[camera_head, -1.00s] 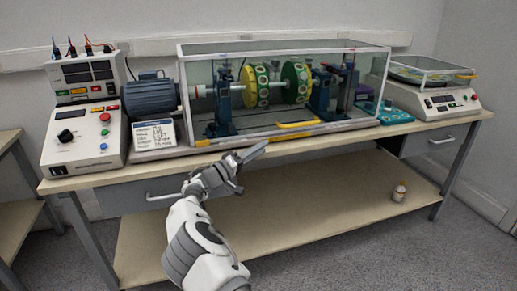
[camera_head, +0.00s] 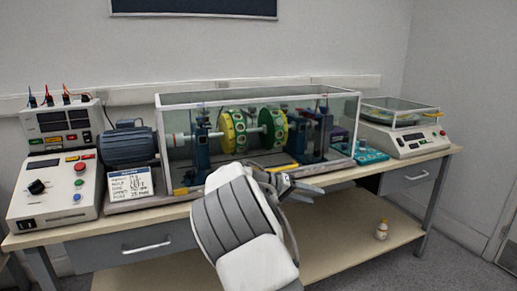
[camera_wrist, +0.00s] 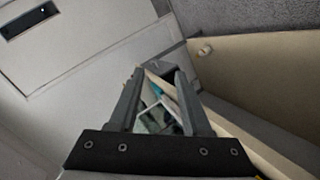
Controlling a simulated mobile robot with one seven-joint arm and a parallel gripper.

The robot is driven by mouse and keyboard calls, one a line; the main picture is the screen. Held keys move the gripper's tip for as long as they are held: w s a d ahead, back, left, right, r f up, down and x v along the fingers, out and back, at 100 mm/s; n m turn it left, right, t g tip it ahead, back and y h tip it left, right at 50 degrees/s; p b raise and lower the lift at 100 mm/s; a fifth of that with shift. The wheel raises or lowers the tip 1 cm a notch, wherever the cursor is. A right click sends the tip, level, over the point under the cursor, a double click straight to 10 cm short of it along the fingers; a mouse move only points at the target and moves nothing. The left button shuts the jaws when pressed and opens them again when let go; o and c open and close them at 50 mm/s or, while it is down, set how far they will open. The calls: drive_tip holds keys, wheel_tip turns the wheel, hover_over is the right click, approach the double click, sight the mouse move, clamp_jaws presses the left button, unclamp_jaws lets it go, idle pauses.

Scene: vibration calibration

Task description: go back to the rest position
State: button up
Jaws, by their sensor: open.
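My gripper (camera_head: 303,190) is in front of the bench, just before the lower front of the clear-walled case. My own pale arm links hide much of it in the head view. In the wrist view my gripper (camera_wrist: 159,76) shows two dark fingers standing apart with nothing held between them. Part of the bench shows beyond the gap.
The bench (camera_head: 100,236) carries a control unit (camera_head: 55,190), a motor (camera_head: 128,147), a clear case (camera_head: 345,110) with green discs on a shaft, and a white instrument (camera_head: 405,141) at right.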

drive_tip(key=s+d+r+g+y, duration=0.1)
drive_tip(key=s+d+r+y, duration=0.2)
drive_tip(key=s, duration=0.5)
drive_tip(key=s+d+r+g+y, duration=0.1)
drive_tip(key=s+d+y, duration=0.25)
drive_tip(key=s, duration=0.45)
drive_tip(key=s+a+n+t+y, duration=0.1)
drive_tip(key=s+a+t+y, duration=0.15)
drive_tip(key=s, duration=0.95)
drive_tip(key=s+a+n+t+y, duration=0.1)
drive_tip(key=s+a+y, duration=0.25)
drive_tip(key=s, duration=0.85)
wheel_tip(320, 180, up, 25)
drive_tip(key=a+p, duration=0.1)
drive_tip(key=p, duration=2.3)
drive_tip(key=shift+w, duration=0.1)
